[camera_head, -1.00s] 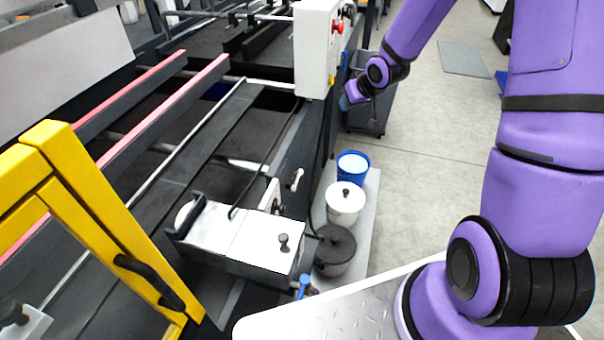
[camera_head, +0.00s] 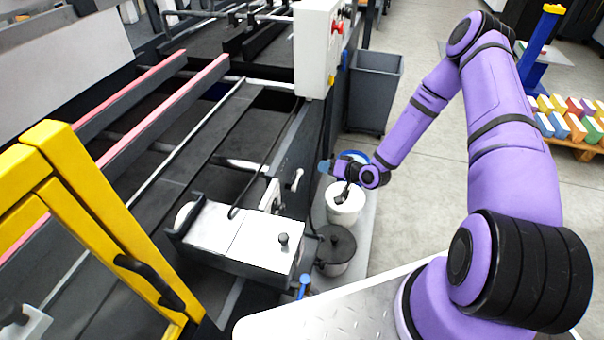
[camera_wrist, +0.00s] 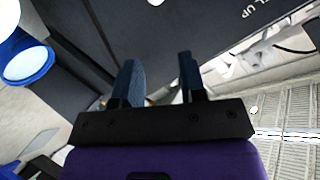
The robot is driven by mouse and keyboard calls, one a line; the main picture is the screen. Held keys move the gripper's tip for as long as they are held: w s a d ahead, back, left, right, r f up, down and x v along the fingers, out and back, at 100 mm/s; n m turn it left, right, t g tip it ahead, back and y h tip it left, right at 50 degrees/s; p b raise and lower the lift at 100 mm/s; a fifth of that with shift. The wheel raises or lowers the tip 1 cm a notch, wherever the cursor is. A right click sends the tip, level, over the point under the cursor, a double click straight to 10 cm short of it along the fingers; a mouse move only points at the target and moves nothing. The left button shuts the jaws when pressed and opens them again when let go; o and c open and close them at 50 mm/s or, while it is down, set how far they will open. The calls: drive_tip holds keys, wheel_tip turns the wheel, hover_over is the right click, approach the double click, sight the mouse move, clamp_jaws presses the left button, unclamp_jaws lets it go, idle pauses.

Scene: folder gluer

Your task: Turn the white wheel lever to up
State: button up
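The white wheel lever (camera_head: 296,180) sticks out from the dark side panel of the machine in the head view, left of my gripper. My gripper (camera_head: 325,168) is beside that panel, above the buckets, and apart from the lever. In the wrist view my gripper (camera_wrist: 158,75) has its two blue-grey fingers spread with nothing held between them. A small white piece shows at the top edge of the wrist view; I cannot tell whether it is the lever. Part of a label reading "EL UP" (camera_wrist: 262,9) is on the dark panel there.
A white bucket (camera_head: 344,208) and a dark lidded pot (camera_head: 335,250) stand below my gripper; a blue bucket is partly hidden by my arm. A grey bin (camera_head: 374,92) stands behind. A blue-handled lever (camera_head: 303,287) is nearer. A white control box (camera_head: 314,50) overhangs the machine side.

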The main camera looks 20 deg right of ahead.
sight(302, 172)
wheel_tip(302, 172, down, 4)
drive_tip(key=s+a+m+t, duration=0.2)
drive_tip(key=m, duration=0.1)
drive_tip(key=x, duration=1)
drive_tip(key=shift+w+a+f, duration=0.15)
drive_tip(key=shift+w+a, duration=0.1)
clamp_jaws()
